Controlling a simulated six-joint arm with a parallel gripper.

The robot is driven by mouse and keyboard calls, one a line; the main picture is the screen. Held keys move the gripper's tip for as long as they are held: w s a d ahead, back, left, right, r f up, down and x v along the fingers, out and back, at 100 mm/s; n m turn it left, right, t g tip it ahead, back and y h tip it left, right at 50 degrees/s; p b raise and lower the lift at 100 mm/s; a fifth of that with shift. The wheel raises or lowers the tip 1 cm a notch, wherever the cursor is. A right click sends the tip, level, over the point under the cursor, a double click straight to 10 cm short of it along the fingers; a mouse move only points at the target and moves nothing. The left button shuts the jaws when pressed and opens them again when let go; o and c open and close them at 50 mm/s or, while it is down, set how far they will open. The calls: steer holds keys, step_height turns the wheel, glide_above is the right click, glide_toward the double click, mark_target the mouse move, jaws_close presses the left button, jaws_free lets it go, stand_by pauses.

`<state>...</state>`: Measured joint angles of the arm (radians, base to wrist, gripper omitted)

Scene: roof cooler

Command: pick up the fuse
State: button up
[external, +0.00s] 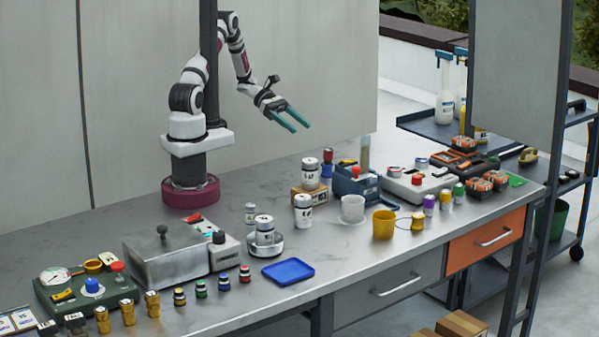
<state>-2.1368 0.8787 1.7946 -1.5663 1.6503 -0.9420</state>
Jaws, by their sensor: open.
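My gripper (301,127) is open and empty, with two green fingers pointing down to the right, high above the back of the bench. I cannot tell for sure which thing is the fuse. Several white labelled cylinders with metal ends look like fuses: one upright cylinder (303,211) on the bench, one (310,173) on a small cardboard box (309,195), one (264,231) on a round metal dish (266,247), and a thinner one (250,214) behind it. All are below my gripper and apart from it.
A blue tray (288,271) lies near the front edge. A metal box (166,255) stands left of the dish. A blue machine (355,187), a white cup (352,208) and a yellow mug (384,224) stand to the right. Small coloured jars (201,288) line the front left.

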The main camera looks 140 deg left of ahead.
step_height(320, 180, up, 5)
steer(key=w+h, duration=0.1)
steer(key=w, duration=0.2)
steer(key=w+d+m+h, duration=0.4)
steer(key=w+d, duration=0.2)
steer(key=w, duration=0.4)
steer(key=m+g+h, duration=0.8)
steer(key=m+h, duration=0.2)
steer(key=m, duration=0.2)
glide_above(248, 209)
steer(key=s+a, duration=0.2)
steer(key=a, duration=0.2)
steer(key=shift+n, duration=0.4)
steer(key=f, duration=0.6)
steer(key=a+f, duration=0.1)
steer(key=f, duration=0.3)
steer(key=shift+s, duration=0.1)
steer(key=shift+d+f, duration=0.3)
steer(key=x, duration=0.7)
steer(key=shift+r, duration=0.1)
jaws_close()
